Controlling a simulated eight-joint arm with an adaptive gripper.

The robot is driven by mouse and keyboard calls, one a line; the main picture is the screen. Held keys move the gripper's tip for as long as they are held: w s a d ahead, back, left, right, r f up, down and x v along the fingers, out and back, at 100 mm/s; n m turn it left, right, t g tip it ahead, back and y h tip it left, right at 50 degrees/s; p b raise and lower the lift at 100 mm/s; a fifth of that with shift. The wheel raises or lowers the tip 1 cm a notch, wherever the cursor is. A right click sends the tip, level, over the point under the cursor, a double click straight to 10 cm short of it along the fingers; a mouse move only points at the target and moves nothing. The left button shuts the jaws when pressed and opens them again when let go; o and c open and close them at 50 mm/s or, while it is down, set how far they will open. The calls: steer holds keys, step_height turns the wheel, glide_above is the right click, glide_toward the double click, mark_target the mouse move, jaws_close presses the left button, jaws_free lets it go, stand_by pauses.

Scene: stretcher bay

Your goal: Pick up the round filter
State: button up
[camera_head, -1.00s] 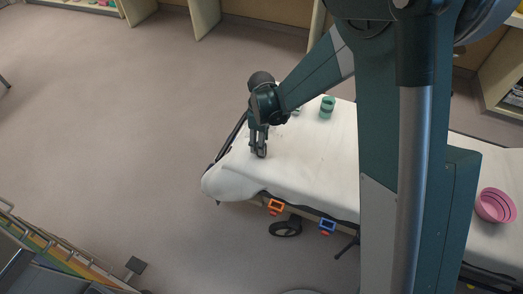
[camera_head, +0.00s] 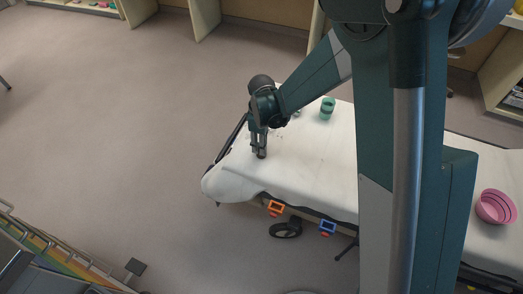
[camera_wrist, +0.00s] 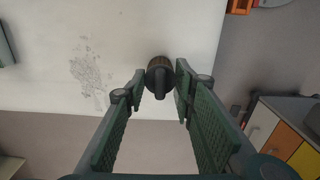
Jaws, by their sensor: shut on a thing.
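The round filter (camera_wrist: 159,72) is a small dark, round piece with a raised bar across it. In the wrist view it sits between the fingertips of my gripper (camera_wrist: 160,84), over the white sheet of the stretcher. My gripper is shut on it. In the head view my gripper (camera_head: 261,154) points down at the near left part of the stretcher (camera_head: 300,172). The filter is mostly hidden by the fingers there. I cannot tell whether it still touches the sheet.
A green cup-like thing (camera_head: 327,108) stands on the stretcher behind my gripper. A pink bowl (camera_head: 494,207) is at the right. An orange frame (camera_head: 276,207) and a blue frame (camera_head: 327,226) hang on the stretcher's near side. A grey speckled patch (camera_wrist: 88,72) marks the sheet.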

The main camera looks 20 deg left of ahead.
steer(key=shift+r, duration=0.1)
steer(key=shift+r+p, duration=1.15)
steer(key=shift+r, duration=3.75)
